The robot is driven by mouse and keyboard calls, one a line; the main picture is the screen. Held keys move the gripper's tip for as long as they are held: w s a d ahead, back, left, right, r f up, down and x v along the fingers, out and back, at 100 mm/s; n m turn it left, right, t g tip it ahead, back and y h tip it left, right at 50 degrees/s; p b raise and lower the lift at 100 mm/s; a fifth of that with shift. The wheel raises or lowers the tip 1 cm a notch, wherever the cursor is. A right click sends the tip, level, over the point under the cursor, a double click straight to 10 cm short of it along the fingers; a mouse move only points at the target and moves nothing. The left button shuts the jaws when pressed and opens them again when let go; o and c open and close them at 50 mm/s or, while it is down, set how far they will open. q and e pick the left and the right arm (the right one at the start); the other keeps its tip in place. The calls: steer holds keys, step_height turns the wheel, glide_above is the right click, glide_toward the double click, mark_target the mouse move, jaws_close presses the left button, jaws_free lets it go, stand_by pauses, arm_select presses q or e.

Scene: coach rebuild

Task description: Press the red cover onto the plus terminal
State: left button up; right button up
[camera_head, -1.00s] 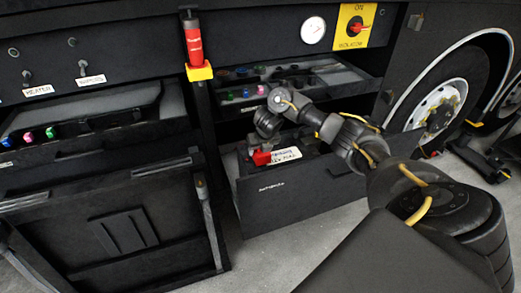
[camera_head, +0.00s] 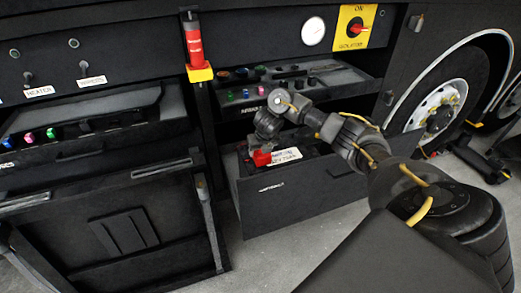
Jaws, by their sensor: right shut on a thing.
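The red cover (camera_head: 262,158) is a small red piece at the left end of the battery in the open lower drawer. My right gripper (camera_head: 260,147) reaches down over the drawer and is shut on the red cover. The battery (camera_head: 310,146) is dark, with a white label (camera_head: 286,156) beside the cover. The plus terminal is hidden, so I cannot tell whether the cover touches it. My left gripper is not in view.
The drawer's front panel (camera_head: 300,190) stands in front of the battery. An upper tray (camera_head: 325,82) with coloured caps is pulled out above. A red extinguisher (camera_head: 193,40) hangs left. A wheel (camera_head: 438,108) stands right.

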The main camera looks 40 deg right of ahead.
steer(key=shift+f+b, duration=0.3)
steer(key=shift+f, duration=0.15)
stand_by(1.0)
steer(key=o, duration=1.1)
steer(key=shift+c, duration=0.2)
steer(key=shift+o, duration=0.4)
steer(key=o, duration=0.4)
steer(key=shift+c, duration=0.2)
steer(key=shift+r+p, duration=3.25)
steer(key=shift+r, duration=0.3)
